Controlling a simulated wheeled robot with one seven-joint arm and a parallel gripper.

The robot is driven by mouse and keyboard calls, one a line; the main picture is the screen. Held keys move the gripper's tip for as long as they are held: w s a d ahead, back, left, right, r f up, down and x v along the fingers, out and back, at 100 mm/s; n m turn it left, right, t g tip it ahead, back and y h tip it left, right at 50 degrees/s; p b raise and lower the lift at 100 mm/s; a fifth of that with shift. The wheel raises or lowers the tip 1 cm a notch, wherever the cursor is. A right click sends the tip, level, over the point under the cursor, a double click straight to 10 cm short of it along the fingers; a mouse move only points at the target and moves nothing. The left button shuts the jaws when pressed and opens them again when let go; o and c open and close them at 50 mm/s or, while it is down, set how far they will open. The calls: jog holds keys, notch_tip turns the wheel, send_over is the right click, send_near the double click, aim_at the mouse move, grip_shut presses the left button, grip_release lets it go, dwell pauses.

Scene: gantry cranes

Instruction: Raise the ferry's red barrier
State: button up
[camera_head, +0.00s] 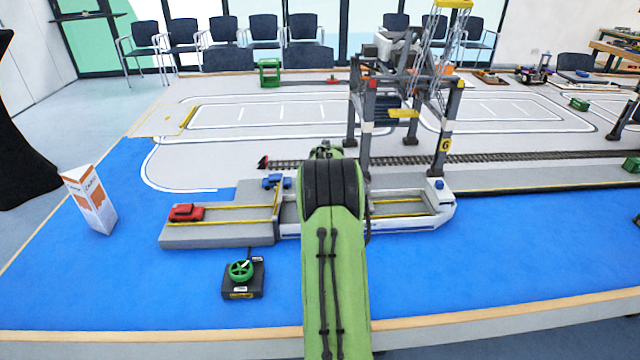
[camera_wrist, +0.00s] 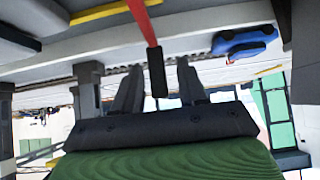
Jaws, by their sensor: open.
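The ferry (camera_head: 437,212), a white and grey model boat, lies on the blue water area and is partly hidden behind my green arm. Its red barrier (camera_wrist: 143,22) shows in the wrist view as a thin red bar with a black end piece (camera_wrist: 157,72). In the head view my arm hides the barrier. My gripper (camera_wrist: 159,66) is open, and its two dark fingers appear on either side of the black end in the wrist view. I cannot tell whether they touch it.
A blue car (camera_wrist: 243,42) shows beside the barrier. A red car (camera_head: 186,212) stands on the grey ramp (camera_head: 215,236) at the left. A green handwheel box (camera_head: 242,278) lies in front. A gantry crane (camera_head: 447,125) stands behind the ferry. Open blue surface lies at the front right.

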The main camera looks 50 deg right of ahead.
grip_shut()
